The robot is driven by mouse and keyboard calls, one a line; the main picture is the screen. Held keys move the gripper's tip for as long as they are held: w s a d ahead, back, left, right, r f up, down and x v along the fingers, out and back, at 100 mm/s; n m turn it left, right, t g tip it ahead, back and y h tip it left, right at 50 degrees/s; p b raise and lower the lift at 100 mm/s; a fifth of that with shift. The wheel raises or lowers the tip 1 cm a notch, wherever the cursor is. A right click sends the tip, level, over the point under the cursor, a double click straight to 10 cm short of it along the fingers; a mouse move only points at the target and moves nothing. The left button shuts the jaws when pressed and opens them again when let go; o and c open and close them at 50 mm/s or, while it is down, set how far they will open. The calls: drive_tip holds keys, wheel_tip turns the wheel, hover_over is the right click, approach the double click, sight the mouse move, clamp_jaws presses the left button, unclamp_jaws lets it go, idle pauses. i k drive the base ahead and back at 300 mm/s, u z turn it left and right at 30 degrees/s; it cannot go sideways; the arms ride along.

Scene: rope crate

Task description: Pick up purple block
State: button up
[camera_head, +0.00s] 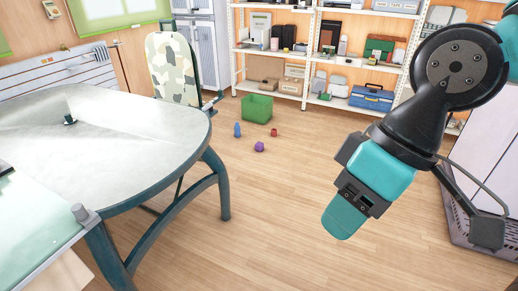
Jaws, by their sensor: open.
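The purple block (259,147) is small and lies on the wooden floor, in the middle of the view, beyond the grey table's right edge. My gripper (345,217) is a teal and black tool in the right half, held up in the air and pointing down to the left. It is well apart from the purple block and nearer to the camera. It is open, and I see nothing held in it. The gap between its fingers is hard to see from this side.
A blue object (237,130) and a red object (274,133) lie on the floor near the purple block. A green crate (257,109) stands behind them. Shelves (317,40) line the back.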

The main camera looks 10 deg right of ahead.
sight(259, 147)
drive_tip(key=z, duration=0.75)
drive_tip(key=i, duration=6)
drive_tip(key=u, duration=3.65)
